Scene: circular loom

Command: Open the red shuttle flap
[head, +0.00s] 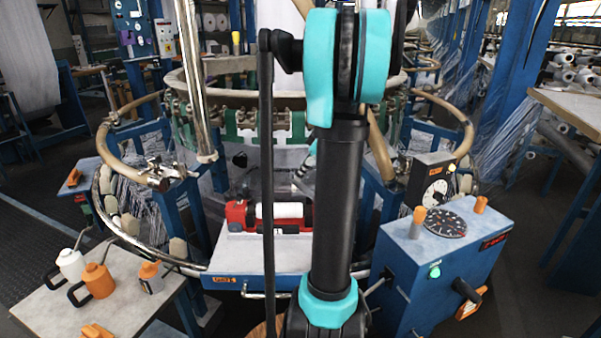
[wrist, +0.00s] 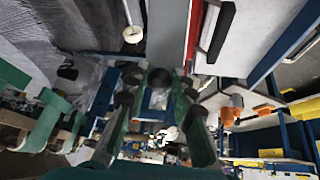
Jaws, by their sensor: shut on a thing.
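The red shuttle (head: 236,216) lies on a pale bench in front of the loom, with a white bobbin (head: 286,211) in it. My arm hides part of its right end, and I cannot make out its flap. My gripper (head: 304,172) is mostly hidden behind my arm, a little above and behind the shuttle in the head view. In the wrist view, the fingers of my gripper (wrist: 158,92) close around a small dark round piece (wrist: 158,77); I cannot tell whether it belongs to the flap. A red strip (wrist: 194,32) shows above right of the fingertips.
A blue control box (head: 435,255) with a dial and orange knobs stands right. A side table (head: 115,310) with oil cans (head: 97,281) stands left. The loom's curved rail (head: 440,100) and posts surround the shuttle. Floor is clear at far left.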

